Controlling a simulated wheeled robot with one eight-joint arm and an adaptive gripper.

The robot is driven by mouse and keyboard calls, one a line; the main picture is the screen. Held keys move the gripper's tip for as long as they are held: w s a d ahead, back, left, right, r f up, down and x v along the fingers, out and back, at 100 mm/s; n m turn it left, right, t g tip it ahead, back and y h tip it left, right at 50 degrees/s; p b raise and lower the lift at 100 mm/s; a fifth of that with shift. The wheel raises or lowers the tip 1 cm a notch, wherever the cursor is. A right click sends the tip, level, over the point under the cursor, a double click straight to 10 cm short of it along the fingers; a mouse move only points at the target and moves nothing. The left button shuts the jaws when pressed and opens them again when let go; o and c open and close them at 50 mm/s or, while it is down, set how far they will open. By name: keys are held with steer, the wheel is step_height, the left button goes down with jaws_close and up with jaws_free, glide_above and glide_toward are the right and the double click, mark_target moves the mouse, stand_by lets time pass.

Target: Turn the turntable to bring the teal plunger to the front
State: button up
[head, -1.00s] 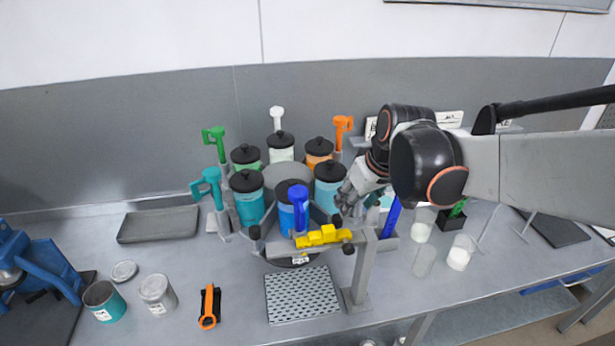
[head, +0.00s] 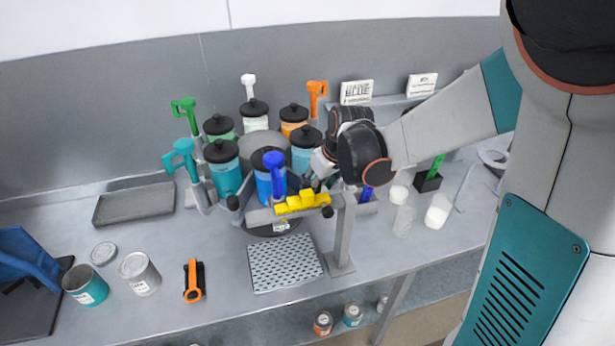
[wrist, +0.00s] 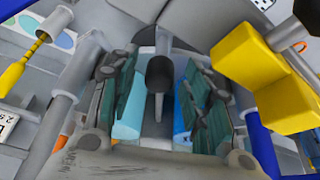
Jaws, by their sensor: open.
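The turntable (head: 271,231) carries several lidded canisters around a grey hub. The teal plunger (head: 181,156) stands upright at its left side, beside a teal canister (head: 224,174). The blue plunger (head: 274,172) is at the front, behind a yellow block (head: 302,202) on a grey bar. My gripper (head: 316,184) is at the turntable's right front, partly hidden by my wrist. In the wrist view my gripper (wrist: 158,105) is open, its fingers either side of a grey rod with a dark rounded part (wrist: 159,78). I cannot tell if they touch it.
A grey post (head: 343,235) holds the bar close to my gripper. Green (head: 184,108), white (head: 249,88) and orange (head: 317,95) plungers stand around the back. A perforated plate (head: 285,263) lies in front. Clear cups (head: 404,220) stand to the right.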

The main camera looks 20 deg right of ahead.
steer(key=shift+x, duration=1.5)
jaws_close()
steer(key=shift+w+d, duration=0.1)
steer(key=shift+d, duration=0.05)
